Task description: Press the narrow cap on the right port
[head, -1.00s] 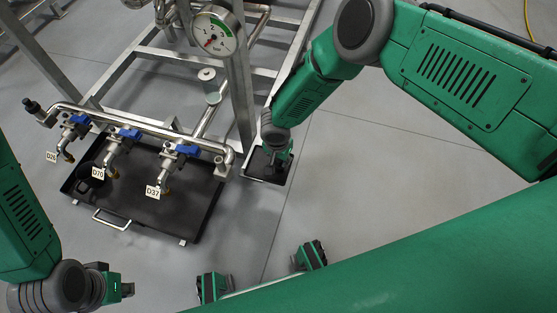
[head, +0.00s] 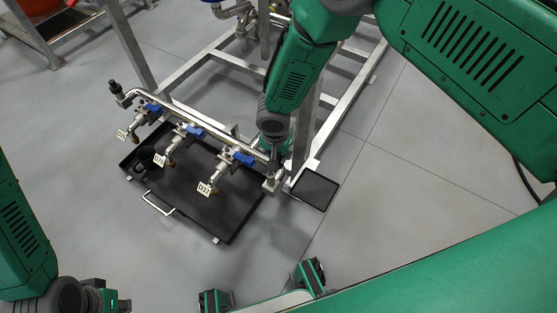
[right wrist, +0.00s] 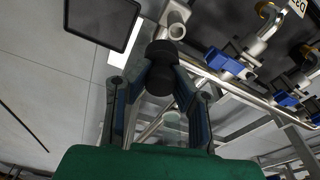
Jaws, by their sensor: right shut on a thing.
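My right gripper (head: 274,158) is at the right end of the pipe manifold in the head view. In the right wrist view its two fingers (right wrist: 160,85) are shut on a black round cap (right wrist: 160,68). A metal pipe end, the right port (right wrist: 174,22), shows just beyond the cap; I cannot tell whether they touch. In the head view the right port (head: 270,184) sits just below the gripper, and the cap is mostly hidden there. My left gripper (head: 122,303) is at the bottom left edge, away from the manifold; its jaw opening is unclear.
Three blue-handled valves (head: 236,156) with tags hang from the manifold over a black tray (head: 205,215). A black fitting (head: 116,88) tops the left pipe end. A dark cup-like thing (head: 147,156) is at the tray's left. A small empty black tray (head: 315,190) lies right of the port.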

